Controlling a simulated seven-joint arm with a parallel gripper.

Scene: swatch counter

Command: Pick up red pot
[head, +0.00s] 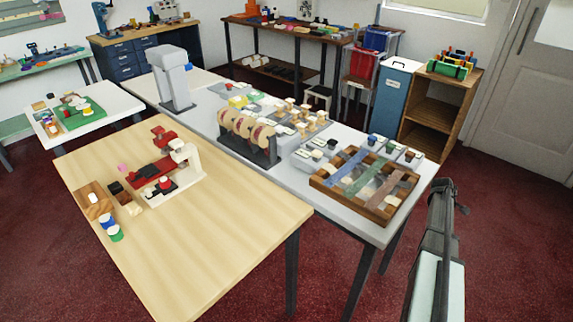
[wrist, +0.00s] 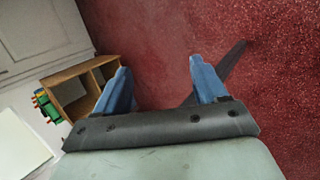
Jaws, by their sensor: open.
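A small red pot (head: 165,183), with a pale part below the red, sits on the dark base of the red and white machine (head: 184,157) on the light wooden table. It is small in the head view, so its details are hard to tell. My gripper (wrist: 160,78) is open, its two blue fingers wide apart with nothing between them. The wrist view shows red floor past the fingers and no pot. In the head view my arm is at the lower right, beyond the grey table and far from the red pot.
A blue pot (head: 106,220) and a green pot (head: 116,233) stand at the wooden table's left edge, near a wooden block (head: 90,192). The grey table (head: 353,226) holds a divided wooden tray (head: 325,183) and a roller rack (head: 262,156). The wooden table's front is clear.

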